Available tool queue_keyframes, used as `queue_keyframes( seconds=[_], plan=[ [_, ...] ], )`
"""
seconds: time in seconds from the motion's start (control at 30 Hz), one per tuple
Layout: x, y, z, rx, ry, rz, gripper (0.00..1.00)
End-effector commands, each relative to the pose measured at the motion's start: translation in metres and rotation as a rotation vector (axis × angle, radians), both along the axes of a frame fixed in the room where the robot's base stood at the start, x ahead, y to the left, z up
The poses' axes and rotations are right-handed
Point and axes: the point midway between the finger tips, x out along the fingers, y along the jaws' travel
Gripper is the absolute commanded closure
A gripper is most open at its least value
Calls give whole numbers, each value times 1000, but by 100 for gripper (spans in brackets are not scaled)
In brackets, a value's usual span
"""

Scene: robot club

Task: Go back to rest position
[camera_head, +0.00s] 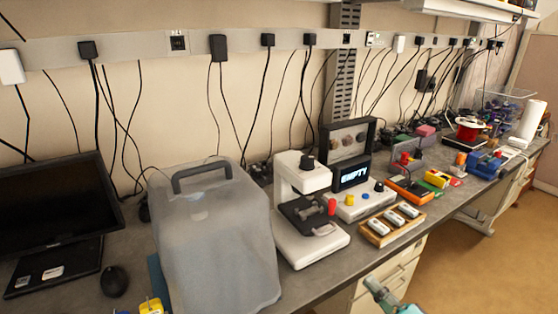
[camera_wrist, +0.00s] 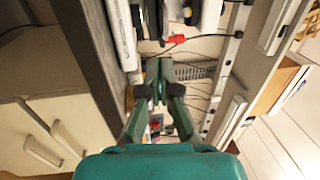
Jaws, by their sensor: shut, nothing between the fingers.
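My teal gripper (camera_wrist: 158,72) reaches up the middle of the wrist view, its fingers together with nothing visible between them. In the head view its tip (camera_head: 374,286) shows at the bottom edge, beside the front edge of the workbench (camera_head: 330,277). It appears apart from the bench and from everything on it. Most of my arm is out of the head view.
A grey covered box (camera_head: 215,245) with a handle, a white microscope-like device (camera_head: 312,243), a unit with an "EMPTY" display (camera_head: 354,176) and a wooden tray (camera_head: 393,231) stand on the bench. Drawers (camera_head: 385,275) lie below. The floor (camera_head: 500,250) at right is clear.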

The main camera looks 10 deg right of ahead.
Motion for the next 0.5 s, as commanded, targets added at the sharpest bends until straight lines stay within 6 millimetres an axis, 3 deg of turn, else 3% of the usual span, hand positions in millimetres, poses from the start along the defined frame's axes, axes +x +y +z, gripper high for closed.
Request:
queue_keyframes(
  seconds=[0.27,0.5],
  plan=[
    [-47,31,-82,-156,139,-152,100],
    [-117,51,-140,-396,243,-276,100]
  ],
)
